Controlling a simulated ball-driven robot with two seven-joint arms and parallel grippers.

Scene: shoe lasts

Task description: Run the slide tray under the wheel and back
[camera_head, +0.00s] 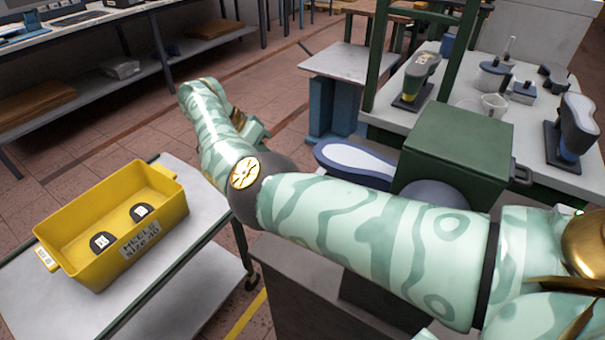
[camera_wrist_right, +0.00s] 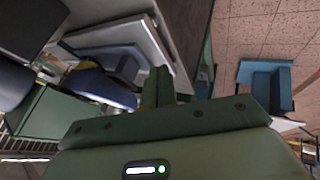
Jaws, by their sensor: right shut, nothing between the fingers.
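A blue oval piece with a white pad (camera_head: 352,160), perhaps the slide tray, shows behind my right arm beside a green machine housing (camera_head: 458,150). My arm hides much of it. A rounded grey-blue form (camera_head: 445,193), possibly the wheel, shows below the housing, partly hidden. My right gripper (camera_head: 258,130) is shut and empty, to the left of the blue piece and apart from it. In the right wrist view its closed fingers (camera_wrist_right: 159,88) point away, with a dark blue piece with a pale rim (camera_wrist_right: 98,88) to the left. My left gripper is not in view.
A yellow bin (camera_head: 165,210) with two dark heels stands on a grey cart (camera_head: 215,225) at left. A bench (camera_head: 545,175) with shoe lasts on stands is at right. A blue pedestal with a grey top (camera_head: 345,68) stands behind. Green posts rise beside the machine.

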